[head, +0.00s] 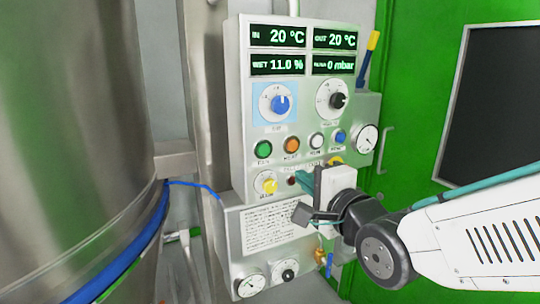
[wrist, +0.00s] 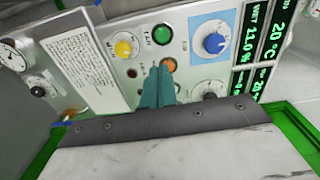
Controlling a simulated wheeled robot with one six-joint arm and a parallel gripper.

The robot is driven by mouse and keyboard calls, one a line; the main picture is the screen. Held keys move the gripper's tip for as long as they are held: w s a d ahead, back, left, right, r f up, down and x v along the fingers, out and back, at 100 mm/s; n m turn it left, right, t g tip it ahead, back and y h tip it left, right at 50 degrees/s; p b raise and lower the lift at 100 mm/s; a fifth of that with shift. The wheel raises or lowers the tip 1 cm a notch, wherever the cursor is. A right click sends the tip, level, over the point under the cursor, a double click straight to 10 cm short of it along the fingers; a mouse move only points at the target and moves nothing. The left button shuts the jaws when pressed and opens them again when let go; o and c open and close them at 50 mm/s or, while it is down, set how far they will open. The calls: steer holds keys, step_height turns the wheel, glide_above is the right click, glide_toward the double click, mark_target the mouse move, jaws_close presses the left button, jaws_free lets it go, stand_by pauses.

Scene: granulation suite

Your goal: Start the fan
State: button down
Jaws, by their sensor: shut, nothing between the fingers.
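The control panel (head: 240,110) carries a green button (head: 263,149) labelled FAN at the left of a button row. The green button also shows in the wrist view (wrist: 164,35), unobstructed. My gripper (head: 302,180) is shut and empty, its teal fingers in front of the panel below the button row. In the wrist view the fingertips (wrist: 160,68) point toward the panel, just beside the orange button (wrist: 169,64) and a short way from the green one. I cannot tell whether they touch the panel.
Right of the orange button are a white button (head: 316,141) and a blue button (head: 340,137). A blue knob (head: 281,104) and black knob (head: 338,100) sit above; a yellow knob (head: 269,186) sits below. The displays read 20 °C, 20 °C, 11.0 % and 0 mbar. A steel vessel (head: 80,120) stands left.

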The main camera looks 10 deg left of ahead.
mark_target(265, 151)
steer(key=shift+s+a+r, duration=0.1)
steer(key=shift+a+r, duration=0.1)
steer(key=shift+a, duration=0.05)
steer(key=x, duration=1.4)
